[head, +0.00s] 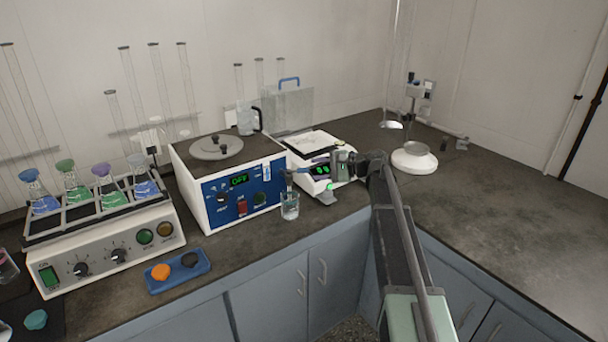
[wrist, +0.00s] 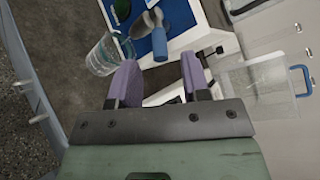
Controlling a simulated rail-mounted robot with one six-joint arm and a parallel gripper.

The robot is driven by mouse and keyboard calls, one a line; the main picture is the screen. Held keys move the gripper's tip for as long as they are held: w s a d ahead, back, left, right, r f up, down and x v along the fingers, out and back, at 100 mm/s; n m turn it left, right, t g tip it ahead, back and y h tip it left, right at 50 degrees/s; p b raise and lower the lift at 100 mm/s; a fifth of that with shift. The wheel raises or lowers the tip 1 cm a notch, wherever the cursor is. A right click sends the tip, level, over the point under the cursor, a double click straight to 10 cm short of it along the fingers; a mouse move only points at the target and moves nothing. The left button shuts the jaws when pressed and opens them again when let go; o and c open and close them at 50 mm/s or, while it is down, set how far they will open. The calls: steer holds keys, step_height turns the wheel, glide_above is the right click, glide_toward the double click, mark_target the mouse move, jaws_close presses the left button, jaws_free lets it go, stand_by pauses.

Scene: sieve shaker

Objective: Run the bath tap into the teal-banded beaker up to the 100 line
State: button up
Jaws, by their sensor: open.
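The clear beaker (head: 290,208) stands on the bench at the right front corner of the blue-fronted bath (head: 240,192). It also shows at the upper left of the wrist view (wrist: 103,55), below the grey tap spout (wrist: 128,46). A blue tap handle (wrist: 176,43) lies ahead of my fingertips. My gripper (wrist: 160,78) is open and empty, its two purple fingers apart and pointing towards the handle. In the head view my gripper (head: 318,164) is just right of the bath, above the beaker.
A white balance (head: 318,146) stands behind my gripper. A shaker with several flasks (head: 105,248) and a blue tray (head: 178,272) are to the left.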

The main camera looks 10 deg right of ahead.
mark_target(310, 170)
steer(key=x, duration=0.5)
steer(key=shift+b, duration=0.35)
jaws_close()
